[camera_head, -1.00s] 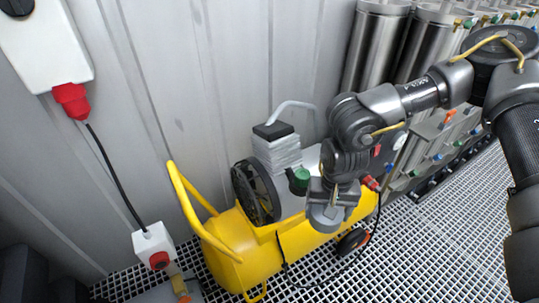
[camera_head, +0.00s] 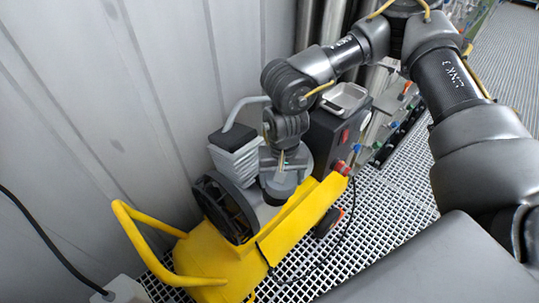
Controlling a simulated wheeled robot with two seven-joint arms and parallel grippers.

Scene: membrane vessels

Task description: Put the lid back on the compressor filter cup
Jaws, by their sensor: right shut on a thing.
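The yellow compressor (camera_head: 215,268) stands by the wall, with a black flywheel (camera_head: 226,207) and a grey finned pump head (camera_head: 235,150) on top. My right gripper (camera_head: 281,184) points down just above the compressor's top, right of the pump head. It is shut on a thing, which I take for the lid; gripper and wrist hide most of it. The filter cup cannot be made out; the gripper and arm cover the top beside the pump head. Whether the held thing touches anything below cannot be told. My left gripper is not in view.
A dark control box (camera_head: 335,125) with a red switch stands behind the compressor, with a metal tray (camera_head: 347,98) on top. A yellow handle (camera_head: 140,235) sticks up at left. A black cable (camera_head: 345,235) lies on the grating floor (camera_head: 385,215), which is open at right.

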